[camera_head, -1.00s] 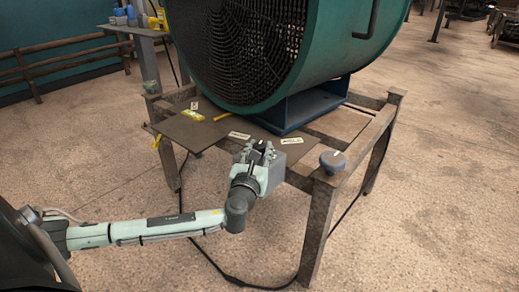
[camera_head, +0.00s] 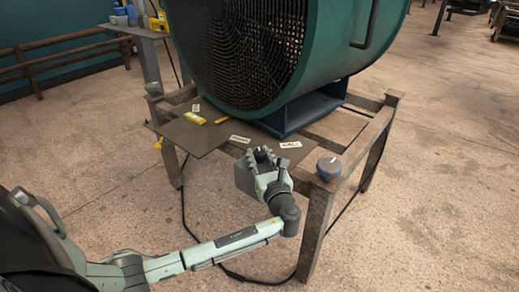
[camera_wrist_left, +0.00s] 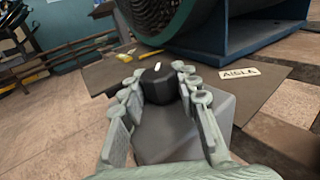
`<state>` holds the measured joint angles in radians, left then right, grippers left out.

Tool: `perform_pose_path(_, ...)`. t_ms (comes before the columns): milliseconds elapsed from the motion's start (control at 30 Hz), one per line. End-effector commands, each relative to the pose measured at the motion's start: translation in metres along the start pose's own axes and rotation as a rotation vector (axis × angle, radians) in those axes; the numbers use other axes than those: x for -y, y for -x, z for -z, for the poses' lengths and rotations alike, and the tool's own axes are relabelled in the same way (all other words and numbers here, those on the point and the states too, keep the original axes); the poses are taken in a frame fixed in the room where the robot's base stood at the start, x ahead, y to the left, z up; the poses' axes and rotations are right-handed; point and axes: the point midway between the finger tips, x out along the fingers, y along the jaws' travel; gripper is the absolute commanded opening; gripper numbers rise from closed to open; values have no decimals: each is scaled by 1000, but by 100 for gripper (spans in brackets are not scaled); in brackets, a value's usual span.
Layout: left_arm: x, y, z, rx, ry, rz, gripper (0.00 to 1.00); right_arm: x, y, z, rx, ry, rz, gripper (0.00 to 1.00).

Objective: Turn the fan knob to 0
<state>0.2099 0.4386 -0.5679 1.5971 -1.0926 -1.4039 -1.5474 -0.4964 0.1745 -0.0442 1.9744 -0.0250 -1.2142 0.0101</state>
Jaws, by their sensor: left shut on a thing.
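The fan knob (camera_wrist_left: 158,78) is black with a white mark on top, and sits on a grey box in front of the fan. In the left wrist view it lies between the two fingers of my left gripper (camera_wrist_left: 160,88), which is shut on it. In the head view my left gripper (camera_head: 262,160) is at the grey box (camera_head: 243,179) at the stand's front edge and hides most of the knob. The large green fan (camera_head: 350,65) stands behind on a blue base. Scale numbers around the knob cannot be read. My right gripper is not in view.
The rusty metal stand (camera_head: 318,220) carries the fan. A blue-grey knob-like object (camera_head: 329,168) sits on its front right corner post. A label plate (camera_head: 290,145) and a yellow tool (camera_head: 195,118) lie on top.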

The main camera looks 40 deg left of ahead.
Motion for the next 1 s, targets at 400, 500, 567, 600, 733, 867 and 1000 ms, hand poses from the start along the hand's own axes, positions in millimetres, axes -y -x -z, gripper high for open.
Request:
perform_pose_path(400,1,0,-1,0,2,-202,2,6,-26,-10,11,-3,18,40)
perform_pose_path(500,0,0,-1,2,2,-221,2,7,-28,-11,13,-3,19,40)
perform_pose_path(567,0,0,0,2,2,-227,2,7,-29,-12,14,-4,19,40)
perform_pose_path(600,0,0,0,2,2,-230,2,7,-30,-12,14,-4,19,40)
perform_pose_path(733,0,0,0,2,2,-233,2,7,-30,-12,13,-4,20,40)
perform_pose_path(867,0,0,0,2,2,-233,2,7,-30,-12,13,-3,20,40)
perform_pose_path(1000,0,0,0,2,2,-232,34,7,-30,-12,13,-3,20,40)
